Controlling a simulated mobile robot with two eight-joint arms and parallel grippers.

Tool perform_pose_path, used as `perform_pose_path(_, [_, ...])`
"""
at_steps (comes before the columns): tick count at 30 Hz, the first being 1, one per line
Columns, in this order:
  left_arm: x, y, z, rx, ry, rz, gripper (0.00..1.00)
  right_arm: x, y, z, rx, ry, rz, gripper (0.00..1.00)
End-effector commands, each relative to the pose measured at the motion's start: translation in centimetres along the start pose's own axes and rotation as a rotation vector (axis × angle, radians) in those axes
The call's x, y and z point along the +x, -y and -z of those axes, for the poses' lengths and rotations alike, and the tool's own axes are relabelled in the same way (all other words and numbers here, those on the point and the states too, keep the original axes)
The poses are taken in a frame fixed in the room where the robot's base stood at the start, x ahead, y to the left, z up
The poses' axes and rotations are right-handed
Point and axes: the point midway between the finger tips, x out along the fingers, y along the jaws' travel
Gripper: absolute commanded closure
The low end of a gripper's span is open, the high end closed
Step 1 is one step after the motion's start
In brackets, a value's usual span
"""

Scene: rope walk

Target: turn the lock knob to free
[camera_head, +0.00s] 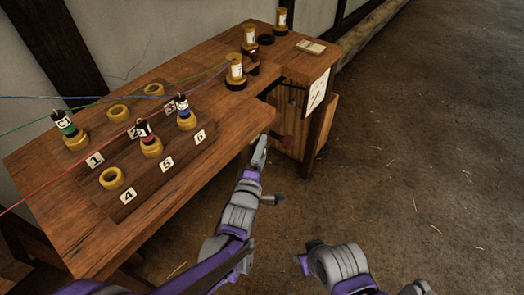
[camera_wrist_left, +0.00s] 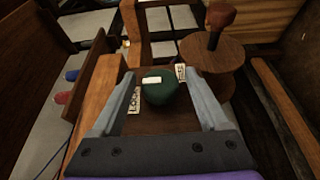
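In the left wrist view a dark green, rounded lock knob (camera_wrist_left: 160,92) with a short white mark on top sits on a brown wooden part. A LOCK label (camera_wrist_left: 134,101) is to its lower left; a second label (camera_wrist_left: 181,72), probably FREE, is to its upper right. The white mark lies left of the knob's middle. My left gripper (camera_wrist_left: 160,78) is open, one finger on each side of the knob, with gaps showing. In the head view my left gripper (camera_head: 260,150) is low at the bench's notch; the knob is hidden there. My right gripper is not seen, only arm links.
A wooden disc (camera_wrist_left: 212,54) with a brown-topped handle (camera_wrist_left: 220,15) stands beside the knob. The bench (camera_head: 225,165) holds several spools, yellow rings and posts, with coloured strands crossing its left part. A paper card (camera_head: 318,92) hangs at its end. Open floor lies right.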

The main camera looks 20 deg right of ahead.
Motion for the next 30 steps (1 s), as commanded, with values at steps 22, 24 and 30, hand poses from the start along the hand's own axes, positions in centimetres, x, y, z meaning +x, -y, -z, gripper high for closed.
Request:
perform_pose_path(22, [0.0,-0.1,0.0,0.01,-0.001,0.026,1.0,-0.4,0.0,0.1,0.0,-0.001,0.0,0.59])
perform_pose_path(24, [0.0,-0.1,0.0,0.019,-0.002,0.047,1.0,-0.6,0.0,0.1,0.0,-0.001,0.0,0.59])
perform_pose_path(30, [0.0,-0.4,0.0,0.053,-0.003,0.129,1.0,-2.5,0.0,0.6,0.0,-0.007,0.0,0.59])
